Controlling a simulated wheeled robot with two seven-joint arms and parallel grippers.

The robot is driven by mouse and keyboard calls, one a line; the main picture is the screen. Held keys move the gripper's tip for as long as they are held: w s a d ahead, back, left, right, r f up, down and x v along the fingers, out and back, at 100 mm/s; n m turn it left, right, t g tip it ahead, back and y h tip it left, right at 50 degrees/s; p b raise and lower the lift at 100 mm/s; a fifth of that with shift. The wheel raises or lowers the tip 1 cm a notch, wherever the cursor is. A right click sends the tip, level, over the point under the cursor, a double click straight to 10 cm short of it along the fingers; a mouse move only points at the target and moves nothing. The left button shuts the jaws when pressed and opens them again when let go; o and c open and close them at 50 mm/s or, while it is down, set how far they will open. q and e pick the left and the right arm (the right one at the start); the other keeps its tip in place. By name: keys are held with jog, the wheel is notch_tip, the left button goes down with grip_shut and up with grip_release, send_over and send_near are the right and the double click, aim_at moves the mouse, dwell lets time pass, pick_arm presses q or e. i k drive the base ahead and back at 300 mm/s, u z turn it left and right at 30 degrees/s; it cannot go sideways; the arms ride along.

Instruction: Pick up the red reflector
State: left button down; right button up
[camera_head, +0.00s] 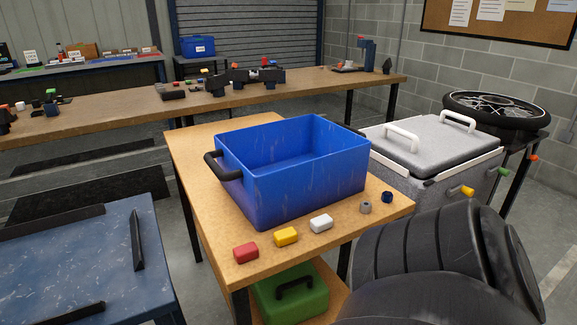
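The red reflector (246,253) is a small rounded red block. It lies on the wooden table (190,160) near its front left corner, left of a yellow block (286,236). It is fully visible with nothing on it. Neither of my grippers shows in the head view. A large dark rounded shape, which looks like part of my own arm, fills the lower right and hides what is behind it.
A blue bin (310,190) with a black handle stands behind the reflector. A white block (321,223), a grey piece (365,207) and a dark blue piece (387,197) continue the row rightward. A green case (290,299) sits below. A blue table (75,270) stands left.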

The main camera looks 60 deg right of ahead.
aim_at(250, 251)
jog(key=z, duration=1.5)
jog(key=k, duration=0.6)
jog(key=u, duration=0.1)
jog(key=i, duration=0.85)
jog(key=u, duration=0.25)
